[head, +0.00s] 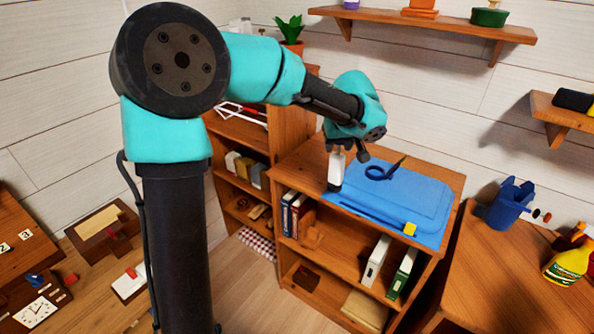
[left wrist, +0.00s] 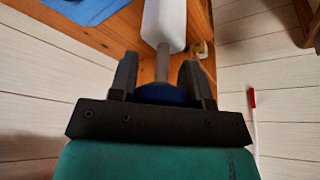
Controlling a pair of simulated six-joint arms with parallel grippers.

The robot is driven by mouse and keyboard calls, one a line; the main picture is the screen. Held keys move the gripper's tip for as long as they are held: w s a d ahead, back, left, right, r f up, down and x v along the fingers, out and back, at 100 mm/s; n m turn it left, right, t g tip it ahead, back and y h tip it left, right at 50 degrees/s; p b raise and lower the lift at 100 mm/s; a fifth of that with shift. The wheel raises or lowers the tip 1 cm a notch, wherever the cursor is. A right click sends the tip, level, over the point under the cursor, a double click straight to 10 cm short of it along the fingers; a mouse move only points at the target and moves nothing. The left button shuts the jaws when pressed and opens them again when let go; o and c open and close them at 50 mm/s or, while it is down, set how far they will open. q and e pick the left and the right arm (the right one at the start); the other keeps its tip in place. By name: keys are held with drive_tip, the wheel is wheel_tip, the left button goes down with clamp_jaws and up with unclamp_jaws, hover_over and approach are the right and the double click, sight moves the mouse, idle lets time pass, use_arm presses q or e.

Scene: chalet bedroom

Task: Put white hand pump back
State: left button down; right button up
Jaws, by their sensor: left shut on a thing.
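The white hand pump (head: 336,168) hangs upright below my left gripper (head: 346,148), over the left part of the wooden cabinet top. Its dark lower end is beside the left edge of the blue case (head: 432,200); I cannot tell whether it touches the wood. In the left wrist view the pump's white body (left wrist: 165,20), grey rod and blue handle (left wrist: 163,95) show, with the handle between the fingers of my left gripper (left wrist: 160,82), which is shut on it. My right gripper is in no view.
A dark blue coiled thing (head: 380,171) with a black tip lies on the blue case, and a yellow block (head: 410,229) sits at its front edge. The cabinet (head: 452,222) holds binders below. A blue bin (head: 508,205) and spray bottle (head: 570,258) stand on the right table.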

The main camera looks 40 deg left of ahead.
use_arm(q)
drive_tip(key=s+a+f, duration=0.2)
drive_tip(key=s+a, duration=0.2)
drive_tip(key=a, duration=0.6)
drive_tip(key=shift+s+a+f, duration=0.2)
drive_tip(key=shift+a+f, duration=0.05)
drive_tip(key=shift+a, duration=0.1)
drive_tip(key=w+a+f, duration=0.1)
drive_tip(key=w+a, duration=0.9)
drive_tip(key=w, duration=0.2)
drive_tip(key=shift+w+f, duration=0.25)
drive_tip(key=shift+f, duration=1.85)
